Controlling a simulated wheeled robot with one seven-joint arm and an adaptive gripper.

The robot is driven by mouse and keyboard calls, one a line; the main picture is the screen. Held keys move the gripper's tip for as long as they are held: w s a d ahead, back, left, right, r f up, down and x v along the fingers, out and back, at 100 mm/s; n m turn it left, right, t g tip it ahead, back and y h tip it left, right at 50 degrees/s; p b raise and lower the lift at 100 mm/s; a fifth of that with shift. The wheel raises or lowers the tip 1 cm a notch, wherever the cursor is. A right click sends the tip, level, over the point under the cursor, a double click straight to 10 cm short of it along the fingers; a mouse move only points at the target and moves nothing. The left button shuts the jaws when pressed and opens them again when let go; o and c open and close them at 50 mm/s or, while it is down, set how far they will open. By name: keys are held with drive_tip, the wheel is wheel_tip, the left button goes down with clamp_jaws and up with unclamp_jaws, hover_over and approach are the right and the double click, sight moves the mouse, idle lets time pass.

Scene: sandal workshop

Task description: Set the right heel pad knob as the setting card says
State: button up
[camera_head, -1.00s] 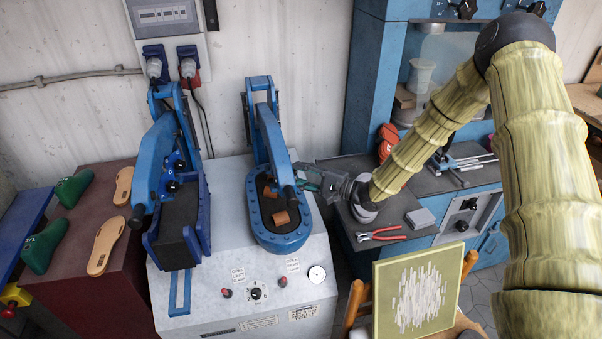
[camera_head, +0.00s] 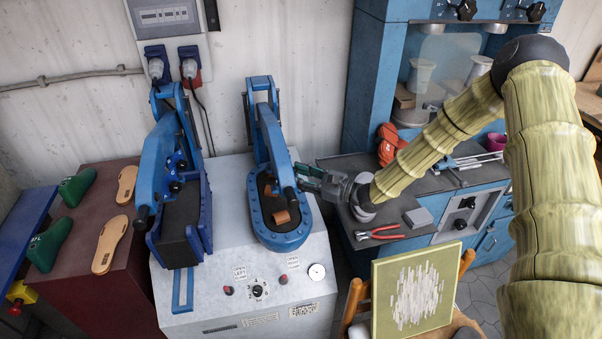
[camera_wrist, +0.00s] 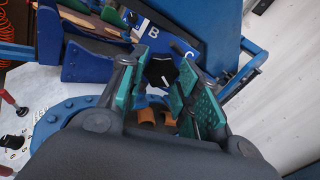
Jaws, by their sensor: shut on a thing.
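The right press (camera_head: 281,239) is blue with an oval bed and a raised arm. Two orange-brown pads (camera_head: 281,216) lie in its bed. My gripper (camera_head: 302,174) reaches in from the right at the press arm. In the wrist view a black knob (camera_wrist: 160,71) with a white mark sits between my green fingertips, which are closed on it. A blue plate (camera_wrist: 137,29) behind it carries the letters B and C. The exact setting of the mark is hard to tell. In the head view the knob is hidden. Small labels (camera_head: 303,310) on the machine front are too small to read.
The left press (camera_head: 180,210) stands beside the right one. A front dial (camera_head: 257,291) and red-tipped levers (camera_head: 228,290) sit on the grey cabinet (camera_head: 205,300). Red pliers (camera_head: 380,232) lie on the dark bench at right. A framed board (camera_head: 415,290) stands in front.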

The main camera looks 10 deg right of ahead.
drive_tip(key=shift+r+m+p, duration=0.15)
drive_tip(key=shift+m+p, duration=0.35)
drive_tip(key=shift+m, duration=0.2)
drive_tip(key=o, duration=1)
drive_tip(key=v, duration=0.7)
drive_tip(key=shift+d, duration=0.3)
drive_tip(key=shift+s, duration=0.1)
